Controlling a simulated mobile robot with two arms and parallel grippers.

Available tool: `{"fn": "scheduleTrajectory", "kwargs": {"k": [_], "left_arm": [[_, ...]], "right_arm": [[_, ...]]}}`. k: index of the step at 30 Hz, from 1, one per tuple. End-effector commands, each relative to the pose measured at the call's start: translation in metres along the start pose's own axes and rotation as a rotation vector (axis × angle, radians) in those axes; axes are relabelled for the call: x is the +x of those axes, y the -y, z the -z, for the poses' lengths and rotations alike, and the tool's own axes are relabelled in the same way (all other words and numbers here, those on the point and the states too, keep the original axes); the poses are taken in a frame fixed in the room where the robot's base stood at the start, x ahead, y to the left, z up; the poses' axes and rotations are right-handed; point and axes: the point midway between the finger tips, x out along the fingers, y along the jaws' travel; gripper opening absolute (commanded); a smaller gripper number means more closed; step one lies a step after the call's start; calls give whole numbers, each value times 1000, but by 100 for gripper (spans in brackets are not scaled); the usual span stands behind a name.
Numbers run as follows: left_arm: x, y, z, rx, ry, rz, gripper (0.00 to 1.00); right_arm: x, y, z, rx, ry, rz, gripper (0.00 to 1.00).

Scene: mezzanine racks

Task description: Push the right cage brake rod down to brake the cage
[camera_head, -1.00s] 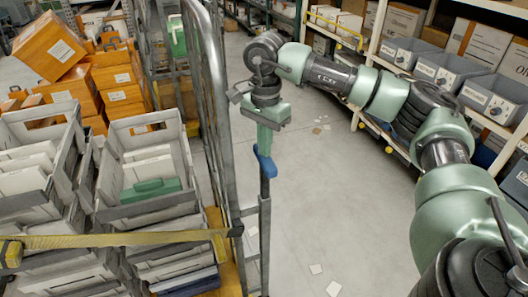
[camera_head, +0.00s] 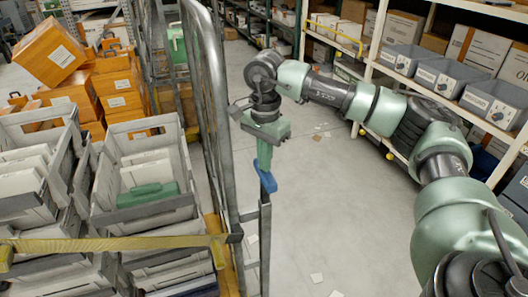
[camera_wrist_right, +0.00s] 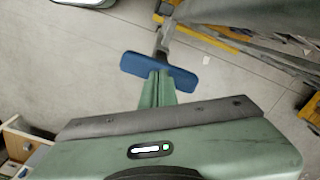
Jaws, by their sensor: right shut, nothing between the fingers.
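The brake rod is a thin dark upright post (camera_head: 265,245) with a blue top piece (camera_head: 265,176), at the right edge of the roll cage (camera_head: 215,130). The blue piece also shows in the right wrist view (camera_wrist_right: 160,71), lying across the fingertips. My right gripper (camera_head: 264,164) points down with its green fingers shut and empty. Its tips are at the blue piece, seemingly touching it from above. The exact contact is hard to see. My left gripper is not in view.
The cage holds grey crates (camera_head: 150,213) with white packets and a green item, with a yellow strap (camera_head: 120,243) across the front. Orange boxes (camera_head: 50,48) stand behind. Shelves with grey bins (camera_head: 490,100) line the right. The floor between is clear apart from scattered papers.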

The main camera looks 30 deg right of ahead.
Motion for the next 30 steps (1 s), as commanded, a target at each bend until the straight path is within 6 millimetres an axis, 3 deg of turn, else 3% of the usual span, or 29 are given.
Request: {"fn": "scheduleTrajectory", "kwargs": {"k": [18,30], "left_arm": [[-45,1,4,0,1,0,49],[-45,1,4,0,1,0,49]], "right_arm": [[-65,0,0,1,0,2,0],[-68,0,0,1,-1,2,0]]}}
